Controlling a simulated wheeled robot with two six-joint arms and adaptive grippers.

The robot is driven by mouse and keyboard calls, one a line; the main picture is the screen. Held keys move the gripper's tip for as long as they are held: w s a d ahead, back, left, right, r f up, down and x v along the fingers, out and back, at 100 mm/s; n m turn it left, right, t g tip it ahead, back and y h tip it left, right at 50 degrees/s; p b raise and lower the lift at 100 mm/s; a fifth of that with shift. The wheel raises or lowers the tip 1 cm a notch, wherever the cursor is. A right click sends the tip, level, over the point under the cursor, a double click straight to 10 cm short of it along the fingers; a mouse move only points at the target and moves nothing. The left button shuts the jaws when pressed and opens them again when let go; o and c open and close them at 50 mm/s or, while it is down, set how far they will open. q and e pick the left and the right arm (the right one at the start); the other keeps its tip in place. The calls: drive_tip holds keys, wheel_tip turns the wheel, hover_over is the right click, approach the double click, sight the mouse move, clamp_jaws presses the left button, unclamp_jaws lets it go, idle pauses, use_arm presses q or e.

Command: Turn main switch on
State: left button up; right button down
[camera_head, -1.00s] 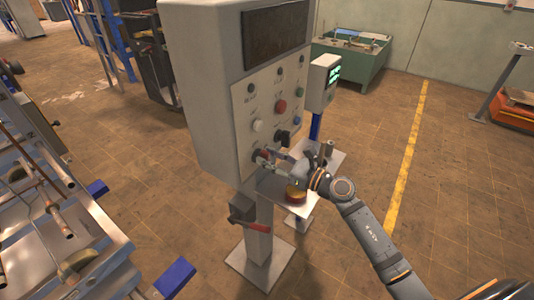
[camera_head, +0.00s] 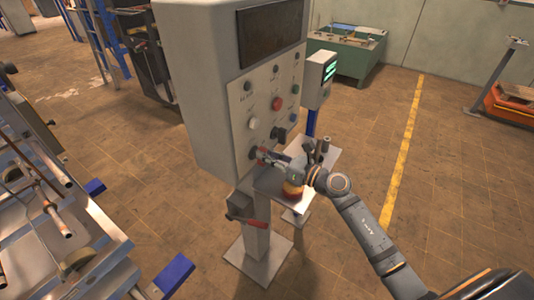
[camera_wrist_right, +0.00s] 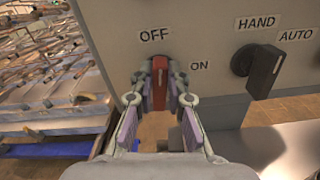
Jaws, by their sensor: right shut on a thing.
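The main switch is a red rotary handle (camera_wrist_right: 159,84) on the front of the grey control cabinet (camera_head: 205,90). In the right wrist view it stands upright, under the OFF label (camera_wrist_right: 154,35), with the ON label (camera_wrist_right: 200,66) to its right. My right gripper (camera_wrist_right: 160,98) is shut on the handle, one finger at each side. In the head view my right gripper (camera_head: 264,155) is at the lower part of the panel and hides most of the switch (camera_head: 253,152). My left gripper is not in view.
A black HAND/AUTO selector (camera_wrist_right: 259,70) sits just right of the switch. Buttons (camera_head: 278,104) are above. A metal shelf (camera_head: 268,183) with a red and yellow round button (camera_head: 293,188) is under my right wrist. A red-handled lever (camera_head: 250,221) is on the post. Open floor lies to the right.

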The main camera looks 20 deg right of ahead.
drive_tip(key=m+p, duration=0.1)
drive_tip(key=m, duration=0.1)
drive_tip(key=m+p, duration=0.2)
drive_tip(key=m, duration=0.1)
drive_tip(key=m+p, duration=0.2)
drive_tip(key=m, duration=0.1)
drive_tip(key=shift+w+d, duration=0.3)
drive_tip(key=shift+d, duration=0.1)
drive_tip(key=shift+w+d+f+m+p, duration=0.1)
drive_tip(key=shift+f+m+p, duration=0.15)
drive_tip(key=shift+m+p, duration=0.85)
drive_tip(key=shift+s+a+f+m+p, duration=0.15)
drive_tip(key=shift+m+p, duration=0.4)
drive_tip(key=shift+m, duration=1.1)
drive_tip(key=shift+w+d+f+m+p, duration=0.15)
drive_tip(key=shift+f+m+p, duration=0.15)
drive_tip(key=shift+m+p, duration=0.8)
drive_tip(key=shift+m, duration=0.35)
drive_tip(key=c, duration=1.3)
unclamp_jaws()
